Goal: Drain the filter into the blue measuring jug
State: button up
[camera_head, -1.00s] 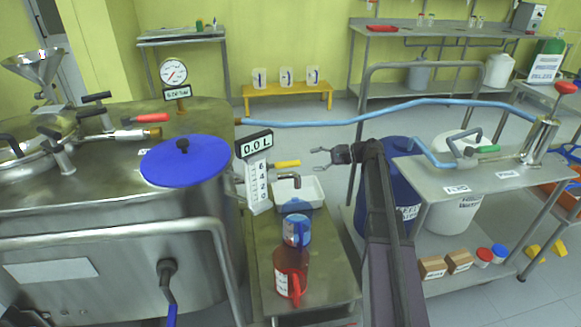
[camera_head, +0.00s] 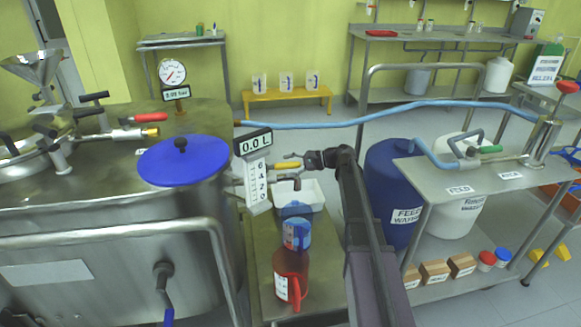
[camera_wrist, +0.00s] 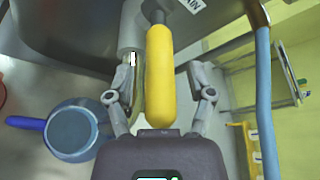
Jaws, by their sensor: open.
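The yellow valve handle (camera_head: 288,165) sticks out from the filter vessel (camera_head: 195,240) at its right side, above a bent spout (camera_head: 290,184). In the wrist view the yellow handle (camera_wrist: 160,80) runs between my two fingers. My gripper (camera_wrist: 161,76) is open around it, with gaps showing on both sides. My gripper also shows in the head view (camera_head: 305,160), at the handle's right end. The blue measuring jug (camera_head: 297,235) stands on the low bench below the spout; the wrist view shows it from above (camera_wrist: 72,130). The display (camera_head: 253,143) reads 0.0 L.
A red jug (camera_head: 291,275) stands in front of the blue one. A white tray (camera_head: 313,192) lies behind it. A blue hose (camera_head: 370,118) spans behind my arm. Blue and white drums (camera_head: 392,175) and a steel table (camera_head: 485,178) stand to the right.

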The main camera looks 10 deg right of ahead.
grip_shut()
jog(key=shift+a, duration=0.1)
